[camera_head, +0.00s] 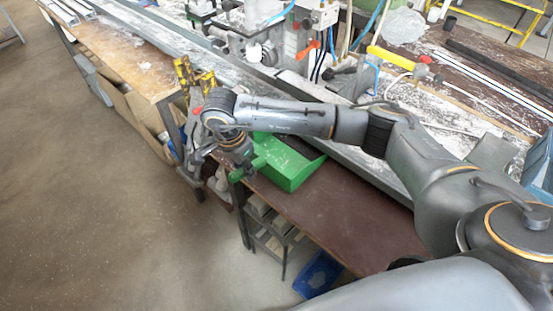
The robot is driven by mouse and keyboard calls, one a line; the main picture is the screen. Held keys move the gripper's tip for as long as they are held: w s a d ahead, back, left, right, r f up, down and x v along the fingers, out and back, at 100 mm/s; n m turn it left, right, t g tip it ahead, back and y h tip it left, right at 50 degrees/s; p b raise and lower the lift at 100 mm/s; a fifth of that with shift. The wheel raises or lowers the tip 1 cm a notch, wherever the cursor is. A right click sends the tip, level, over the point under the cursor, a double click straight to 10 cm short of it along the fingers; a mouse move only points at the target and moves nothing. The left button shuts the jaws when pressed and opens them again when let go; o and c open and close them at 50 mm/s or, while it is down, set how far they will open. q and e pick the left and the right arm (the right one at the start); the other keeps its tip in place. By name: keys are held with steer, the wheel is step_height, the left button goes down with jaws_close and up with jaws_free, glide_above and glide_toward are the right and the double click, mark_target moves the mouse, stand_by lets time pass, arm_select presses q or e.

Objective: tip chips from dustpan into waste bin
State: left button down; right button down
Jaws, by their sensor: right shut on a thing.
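The green dustpan (289,166) is in the middle of the head view, over the near edge of the brown bench board. My right gripper (245,170) is shut on its handle at the left end of the pan, and my right arm crosses in front of its upper side. I cannot tell whether the pan touches the board, and I make out no chips in it. A blue container (318,274) stands low under the bench edge, partly hidden; I cannot tell whether it is the waste bin. My left gripper is not in view.
A clamp machine with an orange lever (308,49) stands behind my arm. Pale chips litter the bench around a yellow-handled tool (391,59). Yellow-and-black clamps (194,77) are left of my wrist. The brown board (350,222) right of the pan and the floor (100,200) are clear.

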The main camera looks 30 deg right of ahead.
step_height(320, 180, up, 12)
steer(key=p, duration=0.5)
steer(key=shift+p, duration=0.3)
